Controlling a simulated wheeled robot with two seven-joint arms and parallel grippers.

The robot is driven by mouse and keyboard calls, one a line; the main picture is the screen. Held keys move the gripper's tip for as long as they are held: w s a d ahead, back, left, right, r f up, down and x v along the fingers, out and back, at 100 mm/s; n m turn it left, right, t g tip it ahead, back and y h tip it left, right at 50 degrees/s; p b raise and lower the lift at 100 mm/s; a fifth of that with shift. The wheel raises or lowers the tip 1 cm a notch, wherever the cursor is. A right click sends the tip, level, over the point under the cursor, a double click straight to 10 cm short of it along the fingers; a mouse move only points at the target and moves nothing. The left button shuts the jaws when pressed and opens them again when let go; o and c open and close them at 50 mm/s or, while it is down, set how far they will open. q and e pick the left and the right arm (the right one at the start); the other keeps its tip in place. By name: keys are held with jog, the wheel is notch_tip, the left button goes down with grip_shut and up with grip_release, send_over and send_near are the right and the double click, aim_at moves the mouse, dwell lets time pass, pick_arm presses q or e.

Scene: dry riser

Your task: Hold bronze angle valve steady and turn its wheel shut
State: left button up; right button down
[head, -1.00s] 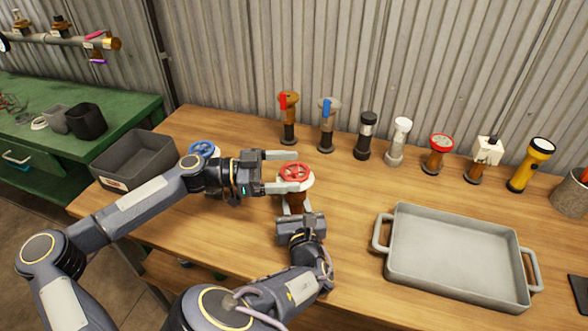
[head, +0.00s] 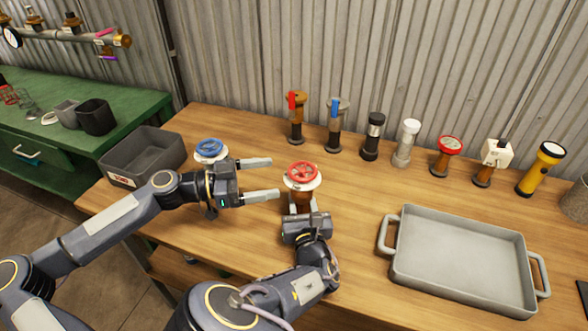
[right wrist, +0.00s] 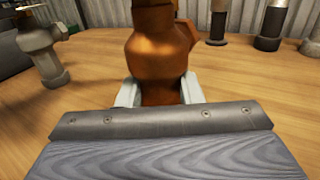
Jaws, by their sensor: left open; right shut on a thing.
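The bronze angle valve (head: 301,198) stands upright on the wooden bench, with a red wheel (head: 302,173) on top over a pale collar. My right gripper (head: 301,211) is shut on its body from the front; the right wrist view shows the bronze body (right wrist: 160,62) between the two fingers (right wrist: 158,92). My left gripper (head: 262,179) is open and empty, just left of the red wheel and apart from it, its two fingers pointing right. A second valve with a blue wheel (head: 210,150) stands behind my left gripper; its grey body (right wrist: 42,45) shows in the right wrist view.
A grey bin (head: 143,155) stands at the bench's left end. A grey tray (head: 462,259) with handles lies at the right. Several valves and torches stand along the back, including a yellow torch (head: 540,170). The bench between wheel and tray is clear.

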aim_at(304, 169)
pick_arm(q)
jog(key=d+t, duration=0.1)
jog(key=d, duration=0.2)
jog(key=w+d+n+t, duration=0.1)
jog(key=d, duration=0.2)
jog(key=w+d+n+t+y, duration=0.1)
jog(key=d, duration=0.2)
jog(key=shift+w+d+r, duration=0.1)
jog(key=shift+w+r, duration=0.1)
jog(key=shift+w, duration=0.05)
jog(key=c, duration=1)
